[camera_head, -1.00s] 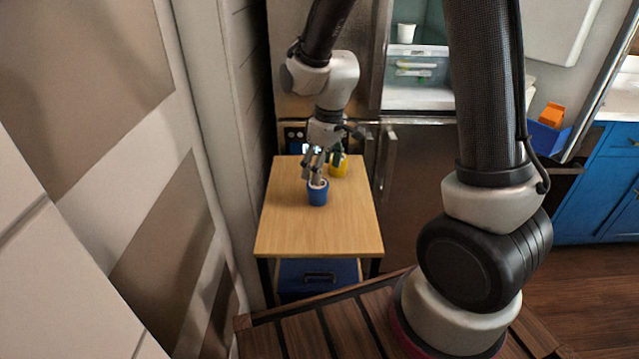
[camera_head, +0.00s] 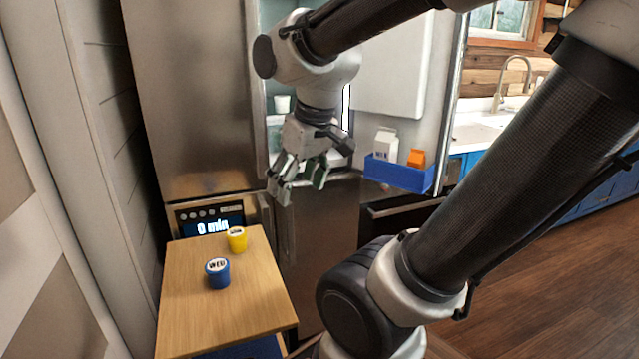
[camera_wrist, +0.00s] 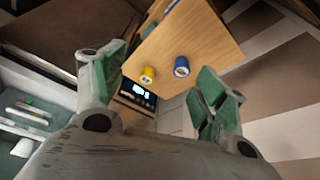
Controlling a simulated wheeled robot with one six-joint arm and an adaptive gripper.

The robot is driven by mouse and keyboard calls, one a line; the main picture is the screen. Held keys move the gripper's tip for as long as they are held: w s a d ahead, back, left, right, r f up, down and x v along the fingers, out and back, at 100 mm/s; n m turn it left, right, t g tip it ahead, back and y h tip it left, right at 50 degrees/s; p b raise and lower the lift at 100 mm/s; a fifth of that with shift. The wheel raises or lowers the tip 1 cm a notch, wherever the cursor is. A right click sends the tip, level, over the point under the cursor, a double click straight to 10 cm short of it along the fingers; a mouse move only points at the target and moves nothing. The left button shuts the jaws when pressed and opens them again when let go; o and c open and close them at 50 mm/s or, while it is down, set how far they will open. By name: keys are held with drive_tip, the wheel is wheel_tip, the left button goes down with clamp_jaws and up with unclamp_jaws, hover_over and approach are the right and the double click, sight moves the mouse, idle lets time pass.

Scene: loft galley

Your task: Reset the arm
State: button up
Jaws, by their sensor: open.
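My gripper (camera_head: 298,185) is open and empty, raised in front of the fridge, to the right of the small wooden table (camera_head: 215,315) and above its level. In the wrist view my gripper (camera_wrist: 160,88) shows both fingers wide apart with nothing between them close up. A blue cup (camera_head: 218,276) with a white labelled top stands upright on the table. A yellow cup (camera_head: 237,241) stands behind it, slightly right. The wrist view shows the blue cup (camera_wrist: 181,68) and the yellow cup (camera_wrist: 148,75) beyond my fingers, apart from them.
The open fridge door (camera_head: 400,75) holds a blue bin (camera_head: 400,175) with a white carton (camera_head: 385,143) and an orange carton (camera_head: 416,158). A white cup (camera_head: 282,104) stands inside the fridge. A display panel (camera_head: 212,222) reads "0 min" behind the table. A wall stands at left.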

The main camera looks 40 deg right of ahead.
drive_tip(key=shift+m+t, duration=0.3)
drive_tip(key=shift+m, duration=0.5)
drive_tip(key=s, duration=0.1)
drive_tip(key=s+d, duration=0.1)
drive_tip(key=s, duration=0.1)
drive_tip(key=s+r, duration=0.1)
drive_tip(key=s, duration=0.1)
drive_tip(key=shift+d, duration=0.4)
